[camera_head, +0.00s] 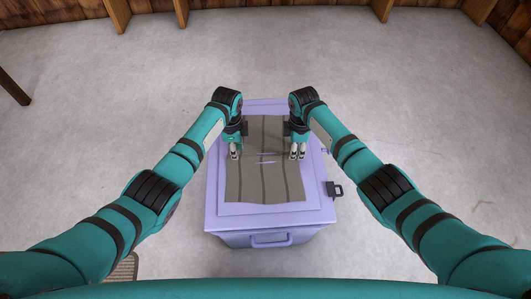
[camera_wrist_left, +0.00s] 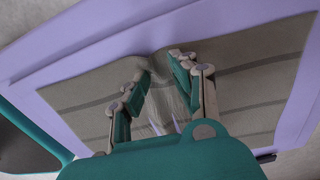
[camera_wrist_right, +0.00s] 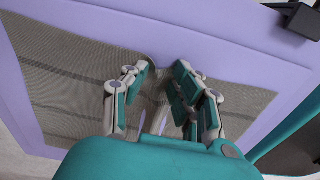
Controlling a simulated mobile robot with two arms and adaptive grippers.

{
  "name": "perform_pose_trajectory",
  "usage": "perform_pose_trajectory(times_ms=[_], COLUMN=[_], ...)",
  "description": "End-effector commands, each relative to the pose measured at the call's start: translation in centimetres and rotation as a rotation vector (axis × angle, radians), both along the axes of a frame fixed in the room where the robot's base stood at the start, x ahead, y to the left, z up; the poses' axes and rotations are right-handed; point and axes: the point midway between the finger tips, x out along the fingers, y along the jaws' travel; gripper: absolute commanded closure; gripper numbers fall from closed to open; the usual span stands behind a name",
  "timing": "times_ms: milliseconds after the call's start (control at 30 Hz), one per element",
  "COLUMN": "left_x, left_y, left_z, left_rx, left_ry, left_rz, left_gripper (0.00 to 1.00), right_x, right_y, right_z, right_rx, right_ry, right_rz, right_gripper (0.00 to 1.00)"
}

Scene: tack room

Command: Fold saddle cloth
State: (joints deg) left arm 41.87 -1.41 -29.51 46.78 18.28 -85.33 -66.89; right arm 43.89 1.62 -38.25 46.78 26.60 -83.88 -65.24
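The saddle cloth (camera_head: 264,182) is grey with darker stripes. It lies spread on the lid of a lilac trunk (camera_head: 226,222). My left gripper (camera_head: 235,154) points down at the cloth's left edge, and my right gripper (camera_head: 298,154) points down at its right edge. In the left wrist view, the fingers (camera_wrist_left: 160,70) lean inward with a raised ridge of cloth (camera_wrist_left: 165,92) filling the gap between them. The right wrist view shows the fingers (camera_wrist_right: 160,75) likewise closed in around bunched cloth (camera_wrist_right: 152,95). The fingertips are partly hidden by the cloth.
A dark padlock-like latch (camera_head: 333,189) sticks out on the trunk's right side. A lilac handle (camera_head: 270,240) is on its front. Grey floor (camera_head: 430,110) lies open around the trunk, with wooden walls at the back.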

Motion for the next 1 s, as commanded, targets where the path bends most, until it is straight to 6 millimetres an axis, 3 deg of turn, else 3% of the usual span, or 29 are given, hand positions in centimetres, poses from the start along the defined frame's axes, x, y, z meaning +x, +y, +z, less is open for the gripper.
perform_pose_trajectory(times_ms=[367,1000], left_x=[-0.18,-0.28], left_y=[0.07,0.16], left_z=[-0.39,-0.56], left_rx=[0.002,0.004], left_ry=[0.005,0.008], left_rz=[0.000,0.001], left_gripper=[1.00,1.00], right_x=[-0.18,-0.26], right_y=[-0.08,-0.21], right_z=[-0.40,-0.58], right_rx=[-0.002,-0.004], right_ry=[0.004,0.007], right_rz=[0.000,-0.002], right_gripper=[1.00,1.00])
